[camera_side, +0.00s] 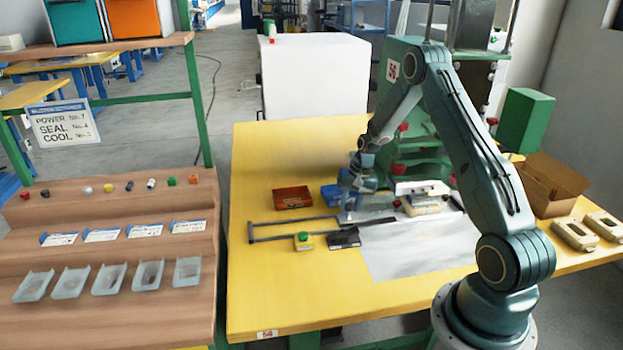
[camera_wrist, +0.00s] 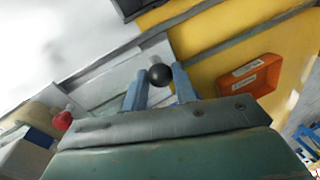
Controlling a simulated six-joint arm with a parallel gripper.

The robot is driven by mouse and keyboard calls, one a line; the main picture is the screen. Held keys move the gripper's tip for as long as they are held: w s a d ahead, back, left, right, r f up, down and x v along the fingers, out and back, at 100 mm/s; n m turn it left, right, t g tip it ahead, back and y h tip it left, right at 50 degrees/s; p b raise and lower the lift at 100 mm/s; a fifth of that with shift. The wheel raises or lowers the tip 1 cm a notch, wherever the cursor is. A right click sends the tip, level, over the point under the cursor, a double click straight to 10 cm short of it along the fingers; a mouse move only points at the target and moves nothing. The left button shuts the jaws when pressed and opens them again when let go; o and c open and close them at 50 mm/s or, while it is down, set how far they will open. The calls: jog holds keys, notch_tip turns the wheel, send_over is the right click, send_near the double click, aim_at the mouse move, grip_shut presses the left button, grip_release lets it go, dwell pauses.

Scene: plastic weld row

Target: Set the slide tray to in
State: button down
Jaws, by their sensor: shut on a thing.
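My gripper (camera_side: 352,204) is low over the yellow table, by the grey rails of the slide (camera_side: 290,229). In the wrist view my two fingers (camera_wrist: 160,84) stand on either side of a round black knob (camera_wrist: 160,74) and are shut on it. A pale, shiny plate that looks like the slide tray (camera_wrist: 112,85) lies just beyond the fingers, between the rails. In the side view my gripper hides the knob, and the tray's exact position along the rails is hard to tell.
An orange bin (camera_side: 292,198) and a blue bin (camera_side: 329,196) stand behind the rails. A yellow button box (camera_side: 303,242) and a black box (camera_side: 345,239) stand in front. The green press (camera_side: 425,150) rises behind a white fixture with red knobs (camera_side: 424,203). The table's front left is clear.

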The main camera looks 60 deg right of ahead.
jog(key=c, duration=1.1)
grip_release()
jog(key=shift+r, duration=0.15)
jog(key=r, duration=0.4)
jog(key=s+d+r, duration=0.1)
jog(key=r, duration=0.4)
jog(key=s+r, duration=0.1)
jog(key=r, duration=0.3)
jog(key=shift+s+d+r, duration=0.1)
jog(key=shift+d+r, duration=0.05)
jog(key=shift+d, duration=0.1)
